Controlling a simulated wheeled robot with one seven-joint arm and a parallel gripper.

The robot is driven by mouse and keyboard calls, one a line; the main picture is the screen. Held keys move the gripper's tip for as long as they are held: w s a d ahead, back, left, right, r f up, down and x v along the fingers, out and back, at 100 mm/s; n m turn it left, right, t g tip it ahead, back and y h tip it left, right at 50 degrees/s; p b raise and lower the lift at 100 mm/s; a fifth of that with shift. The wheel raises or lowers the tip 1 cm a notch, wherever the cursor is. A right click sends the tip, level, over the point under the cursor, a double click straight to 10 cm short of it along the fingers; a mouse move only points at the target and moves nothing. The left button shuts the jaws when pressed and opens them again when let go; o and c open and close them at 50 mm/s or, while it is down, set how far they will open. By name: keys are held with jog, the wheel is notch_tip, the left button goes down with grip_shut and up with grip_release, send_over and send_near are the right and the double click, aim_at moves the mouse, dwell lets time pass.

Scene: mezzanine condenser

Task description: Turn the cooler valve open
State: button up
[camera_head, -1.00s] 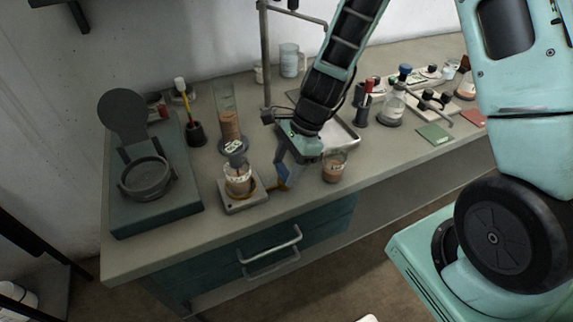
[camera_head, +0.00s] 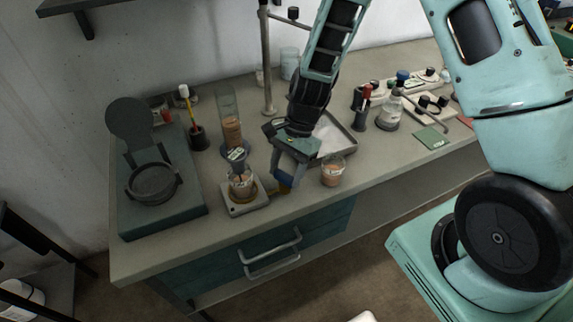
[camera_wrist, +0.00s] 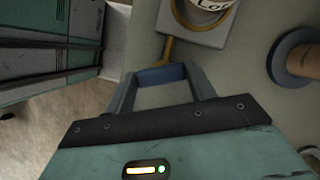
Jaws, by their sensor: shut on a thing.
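The brass lever, which looks like the cooler valve's handle (camera_wrist: 165,49), sticks out from a brass ring (camera_wrist: 181,14) on a square grey base (camera_wrist: 217,37). The base (camera_head: 231,209) stands near the bench's front edge in the head view, with a labelled beaker (camera_head: 241,184) in the ring. My gripper (camera_wrist: 162,76) is shut on the outer end of the lever, its blue pads together there. In the head view my gripper (camera_head: 285,180) points down just right of the base and hides much of the lever. The exact grip is hidden between the pads.
A small beaker of brown stuff (camera_head: 332,170) stands close right of my gripper. A tall cylinder (camera_head: 230,120) stands behind the base. A stand rod (camera_head: 267,60) and a metal tray (camera_head: 338,137) are behind my gripper. A lidded device (camera_head: 160,205) fills the left end.

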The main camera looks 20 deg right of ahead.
jog(key=n, duration=0.2)
jog(key=n+g+h+p, duration=0.1)
jog(key=n, duration=0.2)
jog(key=shift+w+a+n+g+h, duration=0.1)
jog(key=shift+w+n+g+h, duration=0.05)
jog(key=shift+n+g+h, duration=0.15)
jog(key=shift+a+n+g+h, duration=0.15)
jog(key=shift+n+h, duration=0.25)
jog(key=shift+n, duration=0.75)
jog(key=shift+d+n+g+h, duration=0.15)
jog(key=shift+n+h, duration=0.25)
jog(key=shift+n, duration=0.75)
jog(key=shift+a, duration=0.1)
jog(key=o, duration=1)
jog(key=shift+w+r, duration=0.1)
jog(key=b+v, duration=0.3)
jog(key=v, duration=1.4)
jog(key=shift+w, duration=0.15)
